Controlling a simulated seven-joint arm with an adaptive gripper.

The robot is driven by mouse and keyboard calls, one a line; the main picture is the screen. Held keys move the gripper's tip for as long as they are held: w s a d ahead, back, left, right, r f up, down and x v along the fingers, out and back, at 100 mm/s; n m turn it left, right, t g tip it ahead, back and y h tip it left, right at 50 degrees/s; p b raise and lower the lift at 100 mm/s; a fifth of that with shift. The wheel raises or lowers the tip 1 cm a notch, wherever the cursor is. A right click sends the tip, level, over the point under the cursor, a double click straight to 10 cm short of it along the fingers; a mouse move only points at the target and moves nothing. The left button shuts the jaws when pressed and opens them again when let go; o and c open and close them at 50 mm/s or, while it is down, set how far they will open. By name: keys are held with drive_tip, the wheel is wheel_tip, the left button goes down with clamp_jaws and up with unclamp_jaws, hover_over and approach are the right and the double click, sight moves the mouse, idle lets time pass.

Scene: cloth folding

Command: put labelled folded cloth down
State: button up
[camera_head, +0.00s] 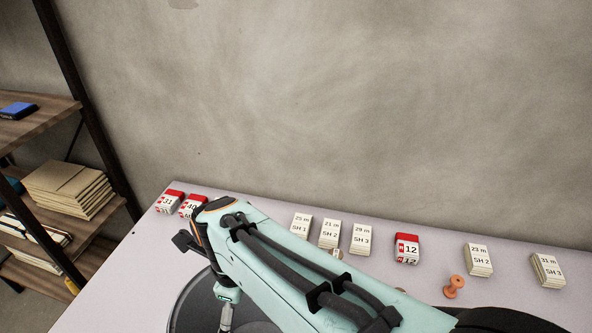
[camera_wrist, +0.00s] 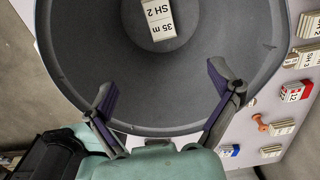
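A white folded cloth (camera_wrist: 158,18) labelled "35 m SH 2" lies inside a dark grey round container (camera_wrist: 65,60), near the top of the wrist view. My gripper (camera_wrist: 162,76) is open over the container. Its two fingers are wide apart, with nothing between them, and the cloth lies beyond them, apart from both. In the head view the container (camera_head: 188,308) is partly hidden by my arm, and the cloth in it cannot be seen.
On the pale table (camera_head: 118,285) stand white stacks labelled SH 1 (camera_head: 300,226), SH 2 (camera_head: 330,233) and SH 3 (camera_head: 362,239), with more at right. Red-white packs include one marked 12 (camera_head: 406,249). An orange peg (camera_head: 454,287) stands nearby. A shelf (camera_head: 50,112) is at left.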

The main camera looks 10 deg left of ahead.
idle(0.5)
wheel_tip(320, 180, up, 7)
idle(0.3)
